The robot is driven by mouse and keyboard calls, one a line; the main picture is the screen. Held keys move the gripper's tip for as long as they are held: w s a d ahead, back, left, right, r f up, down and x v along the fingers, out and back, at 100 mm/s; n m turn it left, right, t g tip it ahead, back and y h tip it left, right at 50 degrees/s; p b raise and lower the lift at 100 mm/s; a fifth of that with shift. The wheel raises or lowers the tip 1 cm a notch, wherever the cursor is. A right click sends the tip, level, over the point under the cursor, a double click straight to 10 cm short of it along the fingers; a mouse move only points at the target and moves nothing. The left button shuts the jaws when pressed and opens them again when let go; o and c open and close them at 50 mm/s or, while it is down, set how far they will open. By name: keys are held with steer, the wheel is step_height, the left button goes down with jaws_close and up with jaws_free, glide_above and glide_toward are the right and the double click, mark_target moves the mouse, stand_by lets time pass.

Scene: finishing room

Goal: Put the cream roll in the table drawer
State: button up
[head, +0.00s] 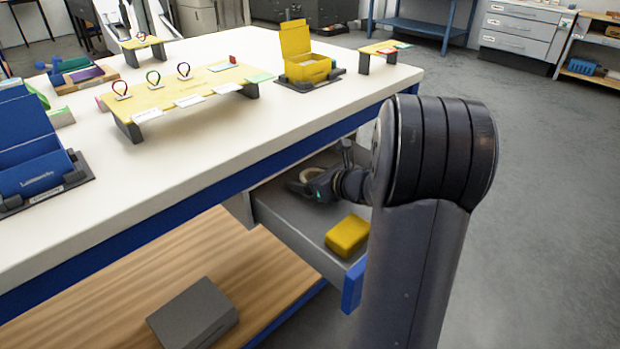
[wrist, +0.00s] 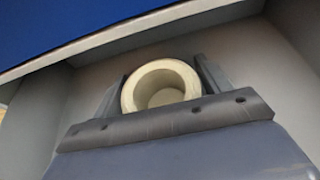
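The cream roll (head: 313,174) is a pale hollow ring, low inside the open table drawer (head: 287,236) toward its back. My gripper (head: 308,184) reaches down into the drawer and is around the roll. In the wrist view the roll (wrist: 161,85) sits between my two fingers (wrist: 160,88), which close against its left and right sides. The grey drawer walls and the blue table edge show around it. Whether the roll rests on the drawer floor cannot be told. My arm hides part of the drawer's right side.
A yellow block (head: 347,235) lies in the drawer near its blue front (head: 353,285). The white tabletop (head: 190,165) above carries a yellow stand (head: 185,92), an open yellow box (head: 305,66) and a blue box (head: 30,160). A dark grey box (head: 193,315) sits on the wooden lower shelf (head: 110,320).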

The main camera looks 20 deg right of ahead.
steer(key=shift+o, duration=1.2)
steer(key=shift+r, duration=0.1)
steer(key=shift+s+r+p, duration=0.1)
steer(key=shift+r+p, duration=0.15)
steer(key=shift+p, duration=0.05)
steer(key=p+v, duration=0.2)
steer(key=v, duration=0.8)
steer(key=shift+s+d+r, duration=0.2)
steer(key=shift+s, duration=0.15)
steer(key=shift+s+d+r+p, duration=0.1)
steer(key=shift+s+p, duration=0.25)
steer(key=shift+s, duration=0.1)
steer(key=shift+o, duration=0.5)
